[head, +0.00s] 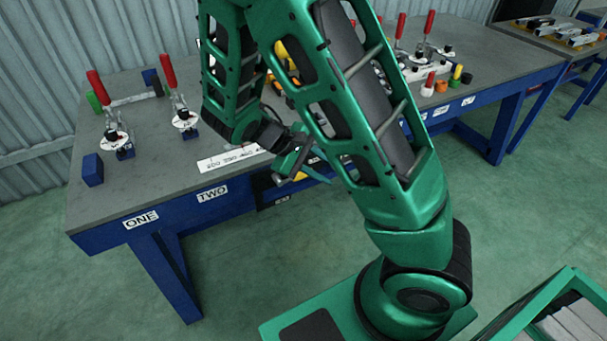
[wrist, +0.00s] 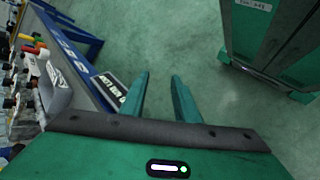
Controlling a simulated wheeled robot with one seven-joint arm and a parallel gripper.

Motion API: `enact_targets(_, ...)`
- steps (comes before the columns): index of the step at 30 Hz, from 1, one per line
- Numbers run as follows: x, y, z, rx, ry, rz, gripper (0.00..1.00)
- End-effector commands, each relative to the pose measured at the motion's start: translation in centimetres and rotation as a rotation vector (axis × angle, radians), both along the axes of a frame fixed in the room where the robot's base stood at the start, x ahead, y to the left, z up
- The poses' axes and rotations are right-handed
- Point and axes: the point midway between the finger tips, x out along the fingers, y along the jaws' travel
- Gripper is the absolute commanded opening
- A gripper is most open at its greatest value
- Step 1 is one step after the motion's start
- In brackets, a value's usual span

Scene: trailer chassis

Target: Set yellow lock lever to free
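No part can be surely made out as the yellow lock lever. A small yellow part (head: 300,176) shows at the table's front edge, mostly hidden behind my gripper. Another yellow-orange part (head: 295,52) shows on the tabletop, largely covered by my arm. My gripper (head: 303,172) is in front of the table's front edge in the head view. In the wrist view my gripper (wrist: 161,78) has its two green fingers apart, with only floor between them. It is open and empty.
The grey-topped blue table (head: 120,184) carries red-handled clamps (head: 168,72), a blue block (head: 92,169) and coloured cylinders (head: 457,72). A label plate (wrist: 110,88) is left of my fingers in the wrist view. A green cabinet (wrist: 262,40) stands right, with open floor between.

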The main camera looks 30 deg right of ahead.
Motion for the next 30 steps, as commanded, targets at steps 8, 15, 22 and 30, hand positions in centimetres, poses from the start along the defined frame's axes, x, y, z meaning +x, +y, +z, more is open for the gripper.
enact_targets(8, 3.4, 4.6, -3.4, -0.231, 0.066, 0.288, 0.29)
enact_targets(15, 5.5, 8.9, -5.4, -0.423, 0.090, 0.517, 0.29)
enact_targets(22, 6.4, 11.0, -6.2, -0.514, 0.093, 0.624, 0.29)
enact_targets(30, 7.0, 9.2, -6.8, -0.524, 0.095, 0.628, 0.29)
